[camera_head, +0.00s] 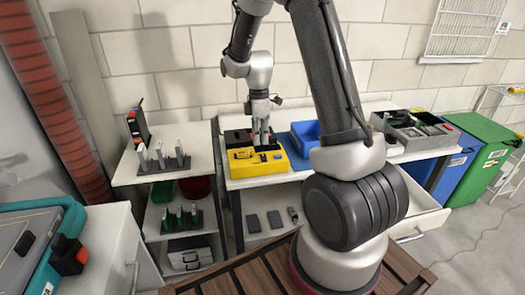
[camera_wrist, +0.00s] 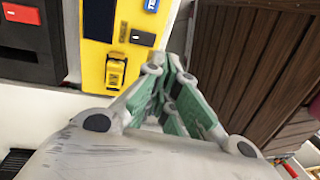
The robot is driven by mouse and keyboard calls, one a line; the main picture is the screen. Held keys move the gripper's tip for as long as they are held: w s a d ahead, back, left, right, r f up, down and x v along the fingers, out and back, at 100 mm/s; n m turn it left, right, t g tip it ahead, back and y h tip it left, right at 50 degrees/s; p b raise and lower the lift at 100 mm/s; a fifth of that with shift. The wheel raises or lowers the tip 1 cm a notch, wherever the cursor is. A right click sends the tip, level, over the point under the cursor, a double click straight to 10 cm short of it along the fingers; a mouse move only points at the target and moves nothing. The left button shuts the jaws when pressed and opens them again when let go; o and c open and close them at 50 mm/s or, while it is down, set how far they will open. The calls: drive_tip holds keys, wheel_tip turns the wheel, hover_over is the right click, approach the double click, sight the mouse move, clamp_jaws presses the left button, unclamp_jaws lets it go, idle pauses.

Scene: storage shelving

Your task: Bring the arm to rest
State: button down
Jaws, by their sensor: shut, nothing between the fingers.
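My arm reaches up and over the white workbench (camera_head: 300,172) in the head view, bent and not folded. My gripper (camera_head: 263,140) points down over the yellow tray (camera_head: 270,168). In the wrist view, my gripper (camera_wrist: 176,66) has its fingers together with nothing between them. There the yellow tray (camera_wrist: 92,62) lies to the left of the fingers, with a small yellow item (camera_wrist: 115,71) on it. Whether the fingertips touch the tray cannot be told.
A blue bin (camera_head: 305,135) and a grey box of parts (camera_head: 415,130) stand on the bench. A drawer (camera_head: 425,215) is open at the right. A shelf rack (camera_head: 150,175) stands left. Blue and green containers (camera_head: 490,155) stand far right.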

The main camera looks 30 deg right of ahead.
wheel_tip(320, 180, up, 6)
drive_tip(key=s+r+m+t, duration=0.3)
drive_tip(key=s+r+m, duration=0.4)
drive_tip(key=s, duration=0.5)
drive_tip(key=s+r+m+t, duration=0.3)
drive_tip(key=s+r+m, duration=0.4)
drive_tip(key=s, duration=0.6)
drive_tip(key=shift+a+r+m, duration=0.3)
drive_tip(key=shift+r+m, duration=0.1)
drive_tip(key=shift+r, duration=0.5)
